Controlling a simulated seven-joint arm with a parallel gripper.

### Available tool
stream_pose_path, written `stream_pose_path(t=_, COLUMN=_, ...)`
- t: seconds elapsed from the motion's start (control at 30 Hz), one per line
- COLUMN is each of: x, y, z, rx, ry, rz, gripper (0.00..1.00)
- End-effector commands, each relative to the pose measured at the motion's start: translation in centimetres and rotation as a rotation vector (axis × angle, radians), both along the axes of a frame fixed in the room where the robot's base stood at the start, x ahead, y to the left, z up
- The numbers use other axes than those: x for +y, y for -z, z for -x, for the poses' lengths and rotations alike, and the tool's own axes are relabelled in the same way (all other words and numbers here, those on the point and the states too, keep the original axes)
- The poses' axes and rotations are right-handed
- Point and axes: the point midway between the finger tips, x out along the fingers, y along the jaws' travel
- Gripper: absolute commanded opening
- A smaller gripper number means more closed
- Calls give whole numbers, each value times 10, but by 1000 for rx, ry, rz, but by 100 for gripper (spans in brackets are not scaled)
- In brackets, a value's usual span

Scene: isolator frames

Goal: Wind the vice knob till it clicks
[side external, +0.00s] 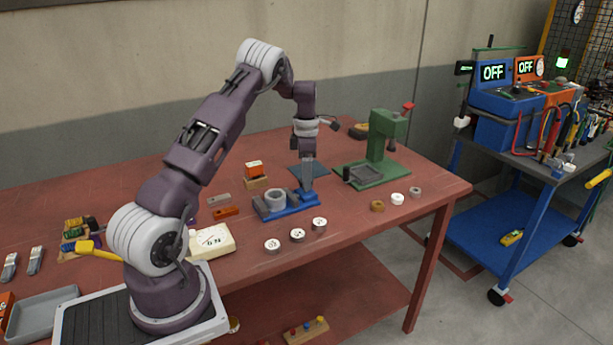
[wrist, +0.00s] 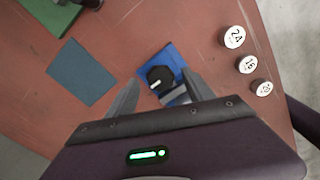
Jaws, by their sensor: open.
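The vice has a blue base (side external: 291,211) and grey jaws, with a grey ring-shaped piece (side external: 275,198) between them. In the wrist view its black knob (wrist: 157,73) carries a white pointer mark, and part of the blue base (wrist: 172,57) shows beside it. My gripper (side external: 308,187) points down over the right end of the vice. In the wrist view my gripper (wrist: 160,78) is open, with one finger on either side of the knob. I cannot tell whether the fingers touch it. The knob is not clear in the side view.
Several numbered white discs (side external: 297,235) lie in front of the vice. A green press (side external: 385,150) stands behind and to the right, with small rings (side external: 397,198) in front of it. A dark mat (wrist: 80,72) lies near the vice. An orange block (side external: 226,212) lies left.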

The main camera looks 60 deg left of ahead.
Motion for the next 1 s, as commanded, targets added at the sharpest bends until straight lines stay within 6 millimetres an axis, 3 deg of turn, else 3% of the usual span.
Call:
stream_pose_path(t=0.3, x=0, y=6, z=0, rx=-1, ry=2, rz=0, gripper=59)
stream_pose_path(t=0.6, x=0, y=6, z=0, rx=-1, ry=3, rz=0, gripper=0)
stream_pose_path(t=1.0, x=-1, y=5, z=0, rx=-1, ry=95, rz=0, gripper=0)
